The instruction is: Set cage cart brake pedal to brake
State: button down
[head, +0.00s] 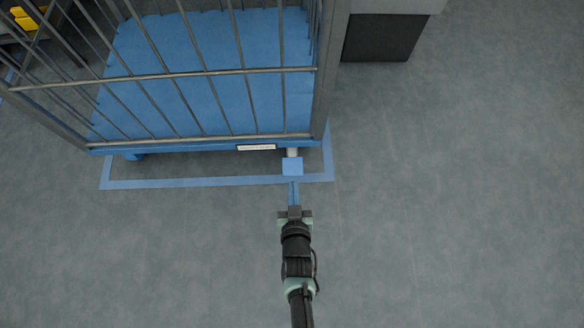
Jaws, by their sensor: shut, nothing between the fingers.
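The cage cart (122,148) stands in the upper left of the head view, with grey bars and a blue base. Its brake pedal (292,166) is a small blue plate sticking out below the cart's near edge, close to the right corner. My gripper (293,184) is shut and empty, with its fingers pointing up the picture at the pedal. The fingertips are right at the pedal's near edge; I cannot tell whether they touch it. The pedal's height and tilt are hard to judge from above.
A blue floor outline (215,182) runs around the cart's near side and right corner. A grey and black block-like unit (380,36) stands at the top right. Yellow items (27,18) show at the top left. The grey floor to the right and in front is clear.

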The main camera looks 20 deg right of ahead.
jog(key=s+a+p, duration=0.1)
jog(key=s+a, duration=0.1)
jog(key=s, duration=0.5)
jog(key=shift+f, duration=0.45)
